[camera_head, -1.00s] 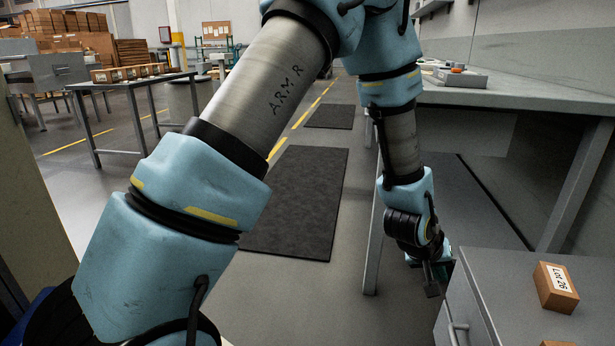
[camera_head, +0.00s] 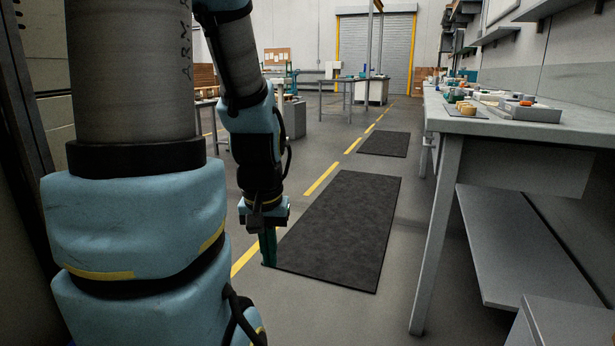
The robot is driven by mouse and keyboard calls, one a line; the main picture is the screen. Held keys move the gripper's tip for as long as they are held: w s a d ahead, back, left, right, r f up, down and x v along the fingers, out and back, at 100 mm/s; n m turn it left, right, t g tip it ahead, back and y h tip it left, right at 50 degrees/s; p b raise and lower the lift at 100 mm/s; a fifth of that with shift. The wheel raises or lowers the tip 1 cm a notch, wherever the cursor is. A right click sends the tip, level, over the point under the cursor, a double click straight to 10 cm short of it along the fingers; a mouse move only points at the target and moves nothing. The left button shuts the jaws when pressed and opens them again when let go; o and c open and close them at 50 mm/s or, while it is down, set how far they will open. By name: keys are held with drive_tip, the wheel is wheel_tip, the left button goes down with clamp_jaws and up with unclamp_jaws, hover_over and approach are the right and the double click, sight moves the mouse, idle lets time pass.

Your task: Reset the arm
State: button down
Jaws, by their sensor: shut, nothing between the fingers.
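My arm is folded at the left of the head view, with its upper links close to the camera and its forearm hanging down. My gripper (camera_head: 268,250) points down at the end of the forearm, above the floor beside the left edge of a black mat. Its fingers are together and nothing shows between them. It touches nothing that I can see.
A long grey workbench (camera_head: 560,122) with small parts and a tray (camera_head: 528,112) runs along the right. A grey cabinet corner (camera_head: 565,325) is at the lower right. Black mats (camera_head: 345,230) lie on the open floor between my arm and the bench.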

wheel_tip(320, 180, up, 31)
drive_tip(key=p, duration=2.9)
drive_tip(key=shift+w+d+f+p, duration=0.2)
drive_tip(key=shift+d+p, duration=0.05)
drive_tip(key=shift+p, duration=0.05)
